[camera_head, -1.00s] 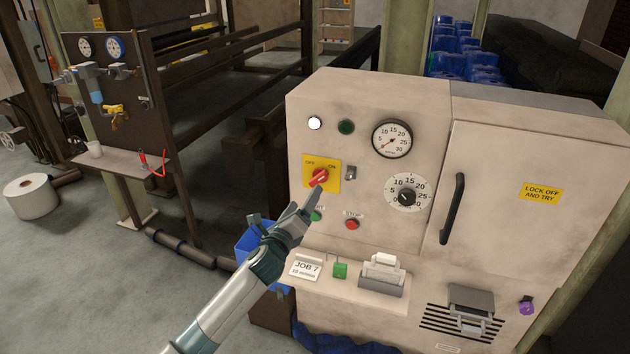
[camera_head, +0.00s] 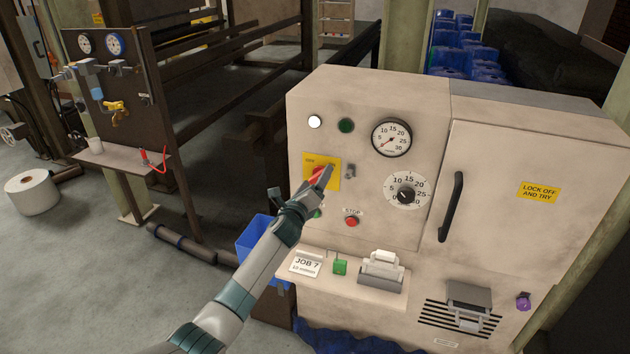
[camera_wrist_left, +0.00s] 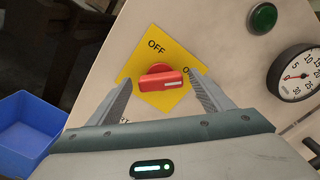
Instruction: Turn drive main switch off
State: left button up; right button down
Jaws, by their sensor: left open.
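The drive main switch is a red rotary handle (camera_wrist_left: 162,80) on a yellow plate (camera_wrist_left: 150,48) marked OFF and ON. In the left wrist view the handle's bar, with a pale mark at its right end, points toward the ON side. In the head view the handle (camera_head: 318,174) is partly hidden behind my gripper. My left gripper (camera_head: 322,178) is at the plate. In the left wrist view its two fingers (camera_wrist_left: 161,92) are spread, one on each side of the handle, with a gap on both sides. Whether the tips touch the plate I cannot tell. My right gripper is not seen.
On the same cabinet are a lit white lamp (camera_head: 315,122), a green lamp (camera_head: 346,126), a gauge (camera_head: 391,138), a dial (camera_head: 407,190), a small toggle (camera_head: 350,172) and a red stop button (camera_head: 352,221). A blue bin (camera_head: 258,238) stands left of the cabinet.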

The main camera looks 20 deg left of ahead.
pick_arm(q)
jog(key=c, duration=1)
jog(key=shift+c, duration=0.2)
